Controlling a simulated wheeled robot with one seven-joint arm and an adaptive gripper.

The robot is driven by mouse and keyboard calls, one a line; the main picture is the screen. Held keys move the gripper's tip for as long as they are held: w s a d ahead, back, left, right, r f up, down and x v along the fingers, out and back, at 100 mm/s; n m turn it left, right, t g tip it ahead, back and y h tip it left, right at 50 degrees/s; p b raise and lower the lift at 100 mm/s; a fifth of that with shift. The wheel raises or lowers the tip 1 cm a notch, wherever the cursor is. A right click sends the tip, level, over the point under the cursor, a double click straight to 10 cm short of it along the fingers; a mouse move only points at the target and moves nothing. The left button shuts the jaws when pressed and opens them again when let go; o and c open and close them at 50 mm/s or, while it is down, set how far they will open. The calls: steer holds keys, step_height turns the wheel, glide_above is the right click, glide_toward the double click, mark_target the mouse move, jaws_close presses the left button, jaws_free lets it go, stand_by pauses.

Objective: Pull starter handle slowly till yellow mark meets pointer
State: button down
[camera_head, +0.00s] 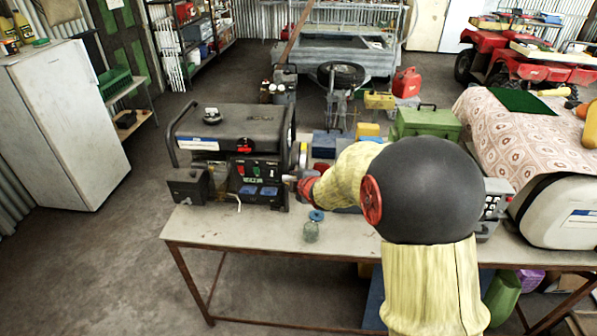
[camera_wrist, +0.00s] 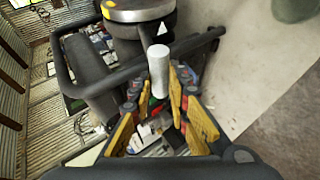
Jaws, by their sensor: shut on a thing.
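The black generator (camera_head: 235,125) stands on the bench, its control panel facing me. My gripper (camera_head: 302,186) is at its right end; in the wrist view my gripper (camera_wrist: 157,92) is shut on the pale starter handle (camera_wrist: 158,60), whose rounded end sticks out between the fingers. Beyond the handle is a round dark drum with a silver band (camera_wrist: 140,14). A yellow mark (camera_wrist: 108,4) sits on the band near the top edge. A white triangular pointer (camera_wrist: 163,28) is on the dark part below, to the right of the mark and apart from it. No cord is clearly visible.
The bench (camera_head: 240,233) has a small jar (camera_head: 311,231) with a blue ring near its front. A green toolbox (camera_head: 428,122) stands behind my arm. A patterned cloth (camera_head: 500,130) covers a surface at right. Dark frame tubes (camera_wrist: 200,40) flank the handle.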

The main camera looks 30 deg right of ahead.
steer(key=shift+w+d+f, duration=0.15)
steer(key=shift+w, duration=0.05)
steer(key=c, duration=1.7)
jaws_free()
steer(key=shift+c, duration=0.2)
steer(key=shift+o, duration=0.6)
steer(key=shift+s, duration=0.1)
